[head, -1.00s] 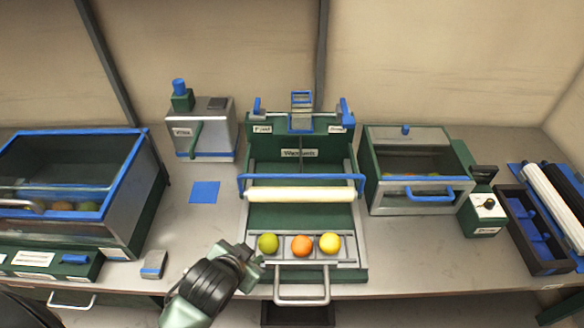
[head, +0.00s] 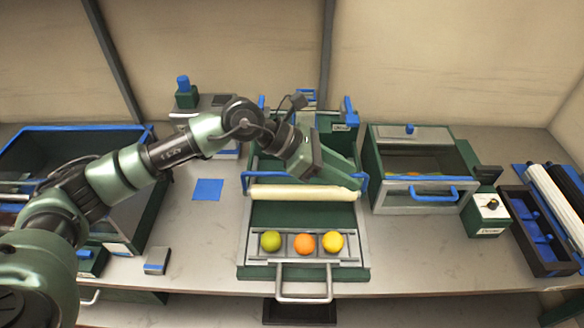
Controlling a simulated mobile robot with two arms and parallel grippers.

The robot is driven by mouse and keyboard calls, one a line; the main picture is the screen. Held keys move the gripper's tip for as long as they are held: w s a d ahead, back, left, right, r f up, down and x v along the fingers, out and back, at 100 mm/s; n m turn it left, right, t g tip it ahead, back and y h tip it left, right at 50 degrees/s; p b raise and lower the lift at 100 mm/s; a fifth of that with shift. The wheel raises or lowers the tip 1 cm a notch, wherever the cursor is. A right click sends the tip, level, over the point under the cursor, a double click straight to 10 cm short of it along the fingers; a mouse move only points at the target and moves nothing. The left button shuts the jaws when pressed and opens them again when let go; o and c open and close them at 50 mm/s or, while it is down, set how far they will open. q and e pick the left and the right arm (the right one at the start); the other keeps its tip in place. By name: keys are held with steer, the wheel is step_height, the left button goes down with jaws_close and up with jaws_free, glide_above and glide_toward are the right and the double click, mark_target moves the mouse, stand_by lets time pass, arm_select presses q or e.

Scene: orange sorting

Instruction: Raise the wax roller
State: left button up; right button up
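The wax roller (head: 285,192) is a long cream cylinder lying across the green waxing unit (head: 300,215), in front of its raised back part. Its blue frame (head: 246,182) shows at the left and right ends; the middle of the blue bar is hidden behind my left gripper. My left gripper (head: 340,179) reaches in from the left, over the roller's right half. Its green fingers point down and right near the bar. I cannot tell whether they touch the bar or how far apart they are. My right gripper is not in view.
A green, an orange and a yellow fruit (head: 304,243) sit on the rack in front of the roller. A glass-lidded box (head: 420,195) stands close on the right. A blue-rimmed bin (head: 139,215) is at left, partly behind my arm. A blue square (head: 207,190) lies on the table.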

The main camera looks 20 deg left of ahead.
arm_select(q)
steer(key=w+a+f+m+y, duration=0.1)
steer(key=w+a+y, duration=0.15)
steer(key=a, duration=0.55)
steer(key=w+a+f+y, duration=0.2)
steer(key=a+y, duration=0.2)
steer(key=a, duration=0.3)
steer(key=shift+y, duration=0.25)
steer(key=p+x, duration=0.1)
steer(key=x, duration=0.2)
steer(key=p+x, duration=0.2)
steer(key=x, duration=0.1)
steer(key=shift+w+a, duration=0.15)
steer(key=shift+a, duration=0.05)
steer(key=shift+w+d+f, duration=0.15)
steer(key=shift+d+f, duration=0.05)
steer(key=shift+f, duration=0.35)
steer(key=shift+c, duration=0.2)
jaws_close()
